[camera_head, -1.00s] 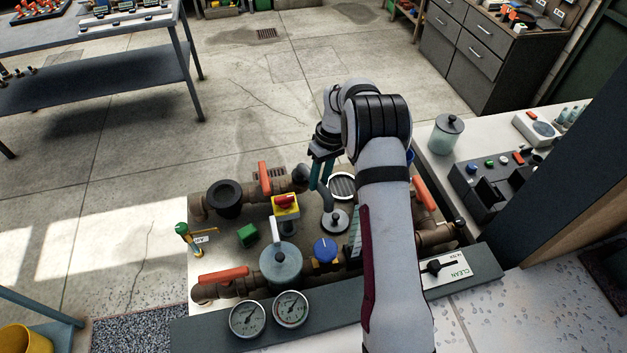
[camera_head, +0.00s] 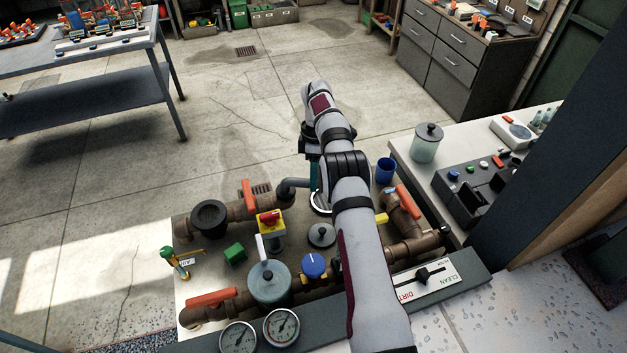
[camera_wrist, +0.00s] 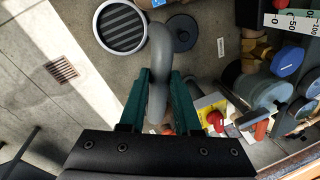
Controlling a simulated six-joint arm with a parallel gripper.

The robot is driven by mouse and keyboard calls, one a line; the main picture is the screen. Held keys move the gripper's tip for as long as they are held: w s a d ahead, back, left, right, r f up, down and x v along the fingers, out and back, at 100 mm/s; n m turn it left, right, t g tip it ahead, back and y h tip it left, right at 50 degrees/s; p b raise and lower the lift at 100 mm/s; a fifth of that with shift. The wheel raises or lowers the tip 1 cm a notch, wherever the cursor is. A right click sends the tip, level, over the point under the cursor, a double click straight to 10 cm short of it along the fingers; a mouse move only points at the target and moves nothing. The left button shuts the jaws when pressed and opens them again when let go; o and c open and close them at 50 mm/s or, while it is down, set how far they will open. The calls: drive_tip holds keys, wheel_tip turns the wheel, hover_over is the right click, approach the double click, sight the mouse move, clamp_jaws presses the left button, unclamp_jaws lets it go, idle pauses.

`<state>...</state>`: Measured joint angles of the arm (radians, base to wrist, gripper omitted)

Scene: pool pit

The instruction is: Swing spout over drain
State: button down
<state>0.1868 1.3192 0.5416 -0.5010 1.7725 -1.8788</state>
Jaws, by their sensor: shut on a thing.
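The grey curved spout (camera_head: 292,186) extends right from the brown pipework in the head view; its end is hidden behind my gripper (camera_head: 314,180). In the wrist view my gripper (camera_wrist: 158,90) has its teal fingers on either side of the spout (camera_wrist: 160,48), shut on it. The spout's rounded end points up the picture there. The round slotted drain (camera_wrist: 122,26) lies just left of that end, and a dark round disc lies to its right. In the head view the drain (camera_head: 319,205) is mostly covered by my arm.
The grey round cap (camera_head: 321,235), red-and-yellow switch (camera_head: 270,222), blue knob (camera_head: 313,265) and lidded pot (camera_head: 268,283) stand close by. Orange-handled valves (camera_head: 212,298) line the pipes. A blue cup (camera_head: 385,171) stands right of my arm. The floor beyond the pit is open.

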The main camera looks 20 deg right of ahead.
drive_tip(key=shift+w+n, duration=0.2)
drive_tip(key=shift+n, duration=0.1)
idle(0.4)
drive_tip(key=c, duration=0.6)
unclamp_jaws()
